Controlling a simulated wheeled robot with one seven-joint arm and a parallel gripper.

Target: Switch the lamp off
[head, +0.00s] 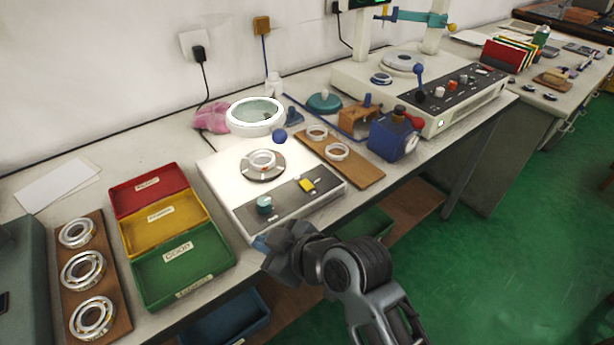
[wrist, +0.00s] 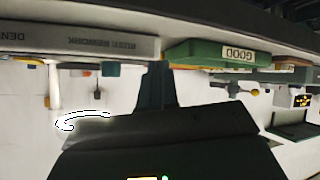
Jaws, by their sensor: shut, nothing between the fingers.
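The magnifier lamp (head: 256,116) is a white ring with a clear lens at the back of a white inspection stand (head: 228,186). The stand's top is brightly lit and carries a bearing ring (head: 262,161) on a round grey seat. Its grey front panel holds a yellow switch (head: 307,185) and a teal knob (head: 265,204). My gripper (head: 262,243) is shut and empty, low at the stand's front left corner, in front of the teal knob.
Red (head: 148,190), yellow (head: 165,225) and green (head: 184,265) trays lie left of the stand. A wooden board with bearing rings (head: 355,174) and a blue box (head: 392,138) stand to its right. A blue ball (head: 280,136) rises behind the seat. Green floor lies open in front.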

